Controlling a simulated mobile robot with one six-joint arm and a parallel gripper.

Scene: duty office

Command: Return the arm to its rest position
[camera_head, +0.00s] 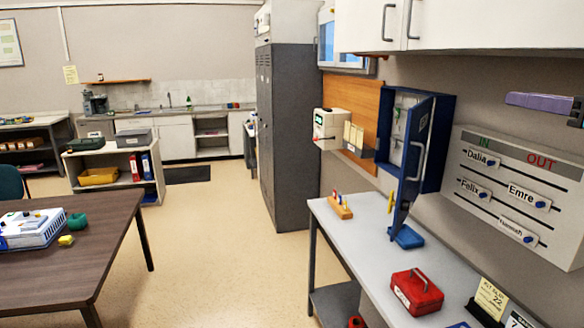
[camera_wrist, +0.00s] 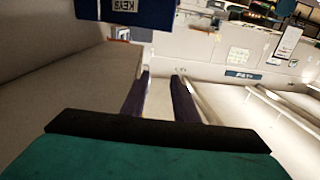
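My gripper (camera_head: 510,99) is at the right edge of the head view, raised in front of the wall above the white IN/OUT board (camera_head: 512,190). Only its purple fingers and a dark part behind them show there; the rest of the arm is out of frame. In the wrist view my gripper (camera_wrist: 161,76) has its two purple fingers apart, with nothing between them. The blue key cabinet (camera_head: 447,140) hangs on the wall with its door (camera_head: 412,165) open. Its blue door marked KEYS also shows upper left in the wrist view (camera_wrist: 124,10).
A light worktop (camera_head: 365,240) below holds a red cash box (camera_head: 417,291), a small blue object (camera_head: 407,237) and a wooden block (camera_head: 341,207) with pegs. White wall cupboards (camera_head: 470,25) hang above. A brown table (camera_head: 100,245) stands left; the floor between is clear.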

